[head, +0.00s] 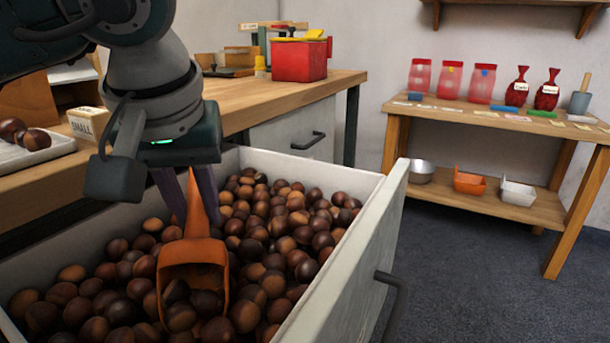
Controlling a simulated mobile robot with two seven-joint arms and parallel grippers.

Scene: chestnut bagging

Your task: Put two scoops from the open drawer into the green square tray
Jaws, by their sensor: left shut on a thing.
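My left gripper (187,197) is shut on the handle of an orange scoop (193,250), above and inside the open drawer (377,225). The scoop's bowl is low among the chestnuts (290,230), with a few chestnuts in or right at its mouth. The drawer is pulled out and filled with brown chestnuts. I cannot make out a green square tray. My right gripper is out of view.
A wooden counter (290,95) with a red box (299,60) stands behind the drawer. A small "SMALL" sign (88,123) and a pale tray (40,150) with chestnuts are at left. A shelf table (480,112) at right holds red bags, an orange bin (469,182) and a white bin (517,194).

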